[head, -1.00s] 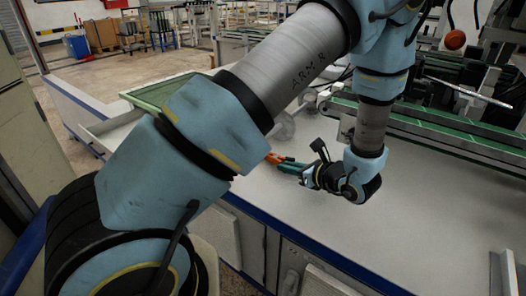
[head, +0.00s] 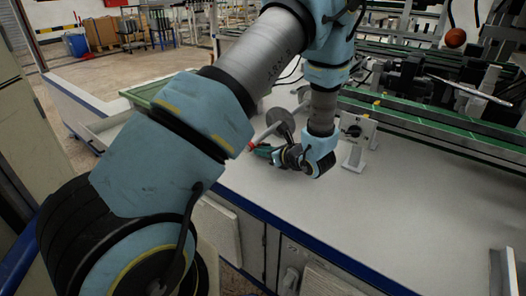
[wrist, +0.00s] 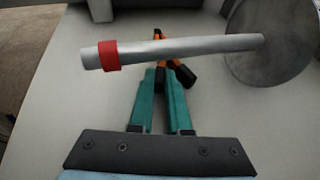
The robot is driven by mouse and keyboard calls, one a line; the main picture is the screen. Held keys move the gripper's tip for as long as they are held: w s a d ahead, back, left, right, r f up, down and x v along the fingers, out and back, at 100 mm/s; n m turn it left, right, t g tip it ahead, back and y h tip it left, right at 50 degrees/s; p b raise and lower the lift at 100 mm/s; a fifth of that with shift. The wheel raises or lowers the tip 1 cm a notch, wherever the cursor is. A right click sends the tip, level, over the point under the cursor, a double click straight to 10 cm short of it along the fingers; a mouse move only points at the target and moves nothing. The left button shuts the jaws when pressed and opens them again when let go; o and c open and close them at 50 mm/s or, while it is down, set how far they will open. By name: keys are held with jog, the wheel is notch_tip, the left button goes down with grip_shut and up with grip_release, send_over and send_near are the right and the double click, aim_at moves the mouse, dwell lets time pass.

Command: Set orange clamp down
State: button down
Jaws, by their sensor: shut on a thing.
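The orange clamp (wrist: 173,63) shows in the wrist view, just beyond my fingertips, with dark ends; part of it is hidden behind a grey rod. My gripper (wrist: 158,78) has two teal fingers, close together at the tips and shut on the clamp. In the head view my gripper (head: 263,153) is low over the pale worktop, and I cannot make out the clamp there. The wrist view does not show clearly whether the clamp touches the worktop.
A grey rod with a red band (wrist: 109,56) crosses in front of the clamp, joined to a round grey disc (wrist: 272,42). A metal bracket (head: 357,140) stands right of my gripper. A green-topped tray (head: 150,93) lies at left. The worktop (head: 380,210) at front right is clear.

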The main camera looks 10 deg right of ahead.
jog(key=shift+f, duration=0.2)
jog(key=c, duration=0.9)
grip_release()
jog(key=shift+r, duration=0.1)
jog(key=shift+o, duration=0.2)
jog(key=shift+r, duration=0.1)
